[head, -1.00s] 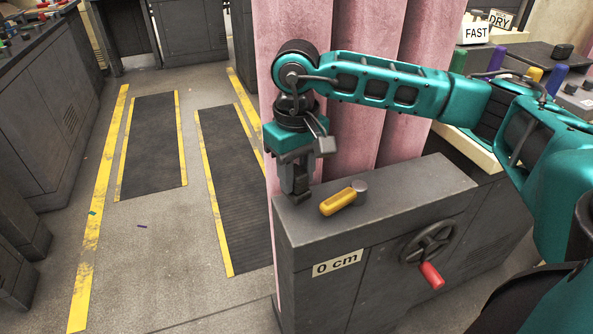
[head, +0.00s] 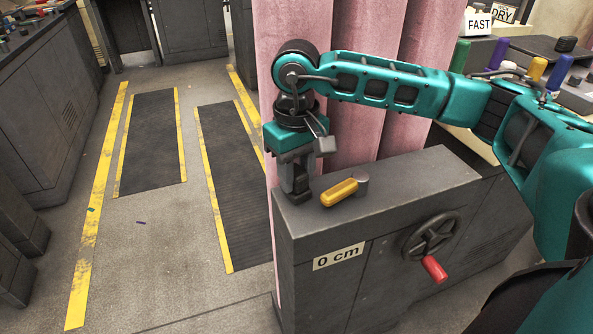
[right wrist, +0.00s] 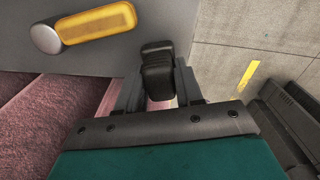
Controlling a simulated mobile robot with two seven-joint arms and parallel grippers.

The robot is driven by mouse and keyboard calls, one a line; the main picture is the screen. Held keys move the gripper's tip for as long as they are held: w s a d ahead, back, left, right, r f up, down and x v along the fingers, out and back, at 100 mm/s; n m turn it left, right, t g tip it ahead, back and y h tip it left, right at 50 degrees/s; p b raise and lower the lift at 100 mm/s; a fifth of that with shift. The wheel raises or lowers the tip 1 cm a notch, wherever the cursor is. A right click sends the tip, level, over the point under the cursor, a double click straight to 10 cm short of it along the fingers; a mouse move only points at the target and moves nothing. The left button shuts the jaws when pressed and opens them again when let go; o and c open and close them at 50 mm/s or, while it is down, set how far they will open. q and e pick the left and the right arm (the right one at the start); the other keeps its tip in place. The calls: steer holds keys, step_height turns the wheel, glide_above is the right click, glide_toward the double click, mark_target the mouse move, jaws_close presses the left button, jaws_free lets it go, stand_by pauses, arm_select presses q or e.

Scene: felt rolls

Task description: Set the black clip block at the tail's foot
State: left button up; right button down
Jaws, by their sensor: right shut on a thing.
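My right gripper (head: 294,190) is at the left end of the dark grey cabinet top, pointing down. It is shut on the black clip block (right wrist: 157,72), which shows between the fingers in the right wrist view. Pink felt (head: 345,140) hangs in tall folds behind the cabinet. A narrow pink strip of it (head: 274,245), likely the tail, runs down along the cabinet's left edge. In the right wrist view pink felt (right wrist: 45,125) lies at the left, and a small pink patch shows by the fingers. Whether the block touches the felt I cannot tell. My left gripper is out of view.
A yellow lever (head: 339,193) lies on the cabinet top (head: 420,175) close right of my gripper. The floor at left, with dark mats (head: 150,143), is open.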

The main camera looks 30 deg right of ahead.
mark_target(296, 169)
steer(key=shift+f, duration=0.25)
steer(key=c, duration=0.6)
jaws_free()
steer(key=shift+c, duration=0.2)
step_height(296, 169, up, 13)
steer(key=p, duration=0.1)
steer(key=shift+p, duration=0.35)
